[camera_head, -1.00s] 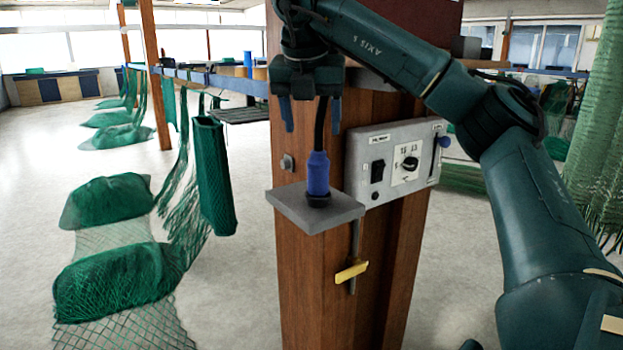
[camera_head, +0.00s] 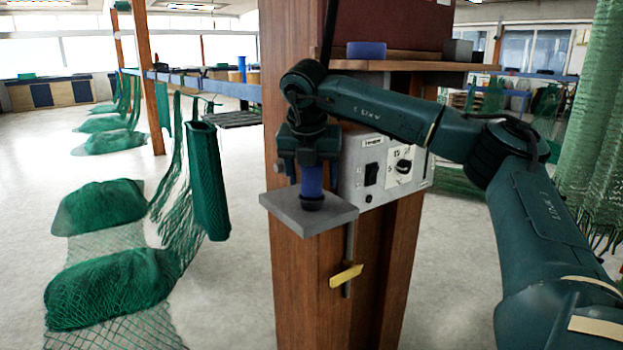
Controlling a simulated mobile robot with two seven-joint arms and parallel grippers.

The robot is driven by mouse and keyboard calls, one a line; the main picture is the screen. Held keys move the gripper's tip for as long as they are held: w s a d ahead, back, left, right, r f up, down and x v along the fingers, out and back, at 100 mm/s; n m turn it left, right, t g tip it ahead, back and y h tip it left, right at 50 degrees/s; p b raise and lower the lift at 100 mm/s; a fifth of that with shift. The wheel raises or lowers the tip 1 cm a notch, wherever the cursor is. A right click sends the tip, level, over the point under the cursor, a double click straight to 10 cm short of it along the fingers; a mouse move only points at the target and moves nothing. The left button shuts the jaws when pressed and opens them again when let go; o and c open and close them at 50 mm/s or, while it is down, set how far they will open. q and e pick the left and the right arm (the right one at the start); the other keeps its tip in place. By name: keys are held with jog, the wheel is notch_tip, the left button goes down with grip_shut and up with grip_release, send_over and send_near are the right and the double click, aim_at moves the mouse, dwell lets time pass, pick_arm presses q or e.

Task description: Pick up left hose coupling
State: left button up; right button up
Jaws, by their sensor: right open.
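The blue hose coupling (camera_head: 312,184) stands upright on a small grey shelf (camera_head: 285,213) fixed to the wooden post. Its upper part is hidden by my right gripper (camera_head: 310,170). My left gripper is not in view.
A control box (camera_head: 385,170) with a switch and dial is on the post just right of the gripper. A yellow-handled lever (camera_head: 346,276) hangs below the shelf. A wooden ledge (camera_head: 420,65) is above the arm. Green nets (camera_head: 110,285) lie on the floor at left.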

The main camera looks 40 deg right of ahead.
jog(key=c, duration=1.4)
